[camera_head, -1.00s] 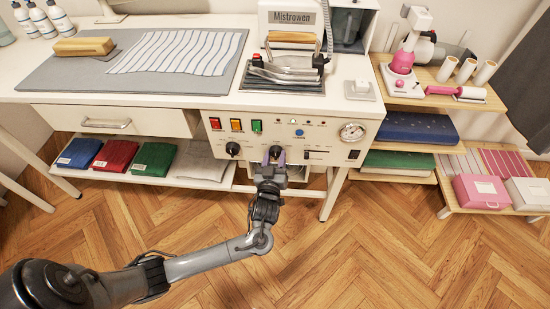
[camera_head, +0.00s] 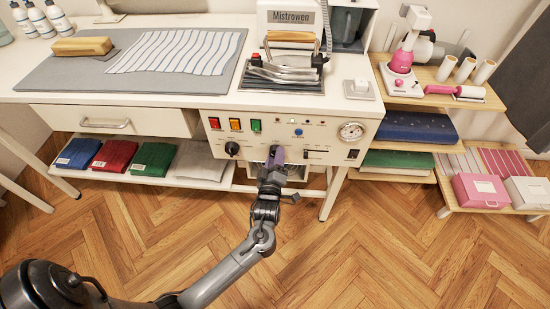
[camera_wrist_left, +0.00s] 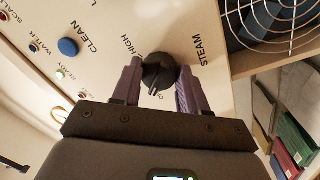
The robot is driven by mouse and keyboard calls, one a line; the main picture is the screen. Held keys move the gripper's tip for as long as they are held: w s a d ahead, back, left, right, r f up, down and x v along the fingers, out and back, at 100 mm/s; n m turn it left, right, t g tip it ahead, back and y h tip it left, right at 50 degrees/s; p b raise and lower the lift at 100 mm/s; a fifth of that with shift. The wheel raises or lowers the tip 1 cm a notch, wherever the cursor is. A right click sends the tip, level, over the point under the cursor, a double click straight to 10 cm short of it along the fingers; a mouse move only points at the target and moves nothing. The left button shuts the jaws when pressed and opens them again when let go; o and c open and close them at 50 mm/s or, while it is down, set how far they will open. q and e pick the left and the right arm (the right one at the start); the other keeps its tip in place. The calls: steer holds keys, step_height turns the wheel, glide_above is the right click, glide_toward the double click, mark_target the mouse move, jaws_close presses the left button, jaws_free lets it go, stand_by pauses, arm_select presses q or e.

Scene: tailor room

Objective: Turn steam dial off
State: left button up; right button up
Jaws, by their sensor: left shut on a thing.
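The black steam dial (camera_wrist_left: 160,72) sits on the cream front panel (camera_head: 342,152) of the steam station. In the left wrist view the word STEAM is printed on one side of it and HIGH on the other. A pale mark shows on its rim near a partly hidden label starting with O. My left gripper (camera_head: 274,155) is at the panel. In the left wrist view its two purple-grey fingers (camera_wrist_left: 158,80) are shut on the dial, one on each side. In the head view the gripper hides most of the dial. My right gripper is not in view.
Another black dial (camera_head: 232,148) is left of my gripper, and a pressure gauge (camera_head: 351,131) is to the right. Coloured switches (camera_head: 236,125) and a blue button (camera_head: 299,132) are above. A fan grille (camera_wrist_left: 275,20) lies close by in the left wrist view. The floor is clear.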

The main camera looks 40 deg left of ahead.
arm_select(q)
steer(key=shift+n, duration=1.3)
steer(key=o, duration=1.1)
steer(key=shift+c, duration=0.2)
